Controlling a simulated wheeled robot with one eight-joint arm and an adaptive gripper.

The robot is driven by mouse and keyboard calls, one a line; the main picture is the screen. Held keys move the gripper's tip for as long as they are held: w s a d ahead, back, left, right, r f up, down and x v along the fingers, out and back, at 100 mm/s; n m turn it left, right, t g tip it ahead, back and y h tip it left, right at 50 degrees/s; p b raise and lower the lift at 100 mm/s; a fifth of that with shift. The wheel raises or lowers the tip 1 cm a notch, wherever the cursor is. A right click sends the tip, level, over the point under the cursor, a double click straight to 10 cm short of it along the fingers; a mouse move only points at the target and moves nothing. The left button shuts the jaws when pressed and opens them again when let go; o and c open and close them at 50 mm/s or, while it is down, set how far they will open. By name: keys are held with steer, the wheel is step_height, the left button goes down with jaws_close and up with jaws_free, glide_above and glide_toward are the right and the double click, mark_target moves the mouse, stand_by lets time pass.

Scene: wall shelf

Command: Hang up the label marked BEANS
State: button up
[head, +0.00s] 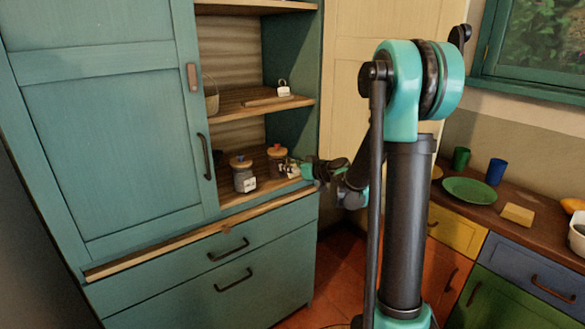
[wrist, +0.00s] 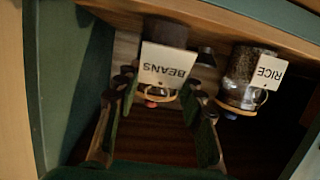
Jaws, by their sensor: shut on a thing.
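The white BEANS label (wrist: 166,66) is upside down in the wrist view, in front of a dark jar with a red knob, with a pale loop beside it. My gripper (wrist: 163,92) has one finger on each side and is shut on the label. Whether the loop is around the jar's neck or only in front of it I cannot tell. In the head view my gripper (head: 300,170) is at the right of the red-knobbed jar (head: 277,161), and the label is too small to read.
A second jar (head: 244,178) with a blue knob stands to the left on the same shelf; its RICE label (wrist: 270,72) hangs on it. The cabinet's side wall (head: 291,50) is close on the right.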

steer(key=shift+w+a, duration=0.15)
stand_by(0.3)
steer(key=shift+w+a, duration=0.2)
steer(key=shift+w, duration=0.05)
steer(key=shift+f, duration=0.15)
steer(key=shift+w+a+f, duration=0.1)
steer(key=shift+w+f, duration=0.05)
steer(key=shift+f, duration=0.05)
steer(key=shift+w+a+f, duration=0.1)
steer(key=shift+f, duration=0.15)
stand_by(0.5)
stand_by(0.4)
steer(key=o, duration=0.8)
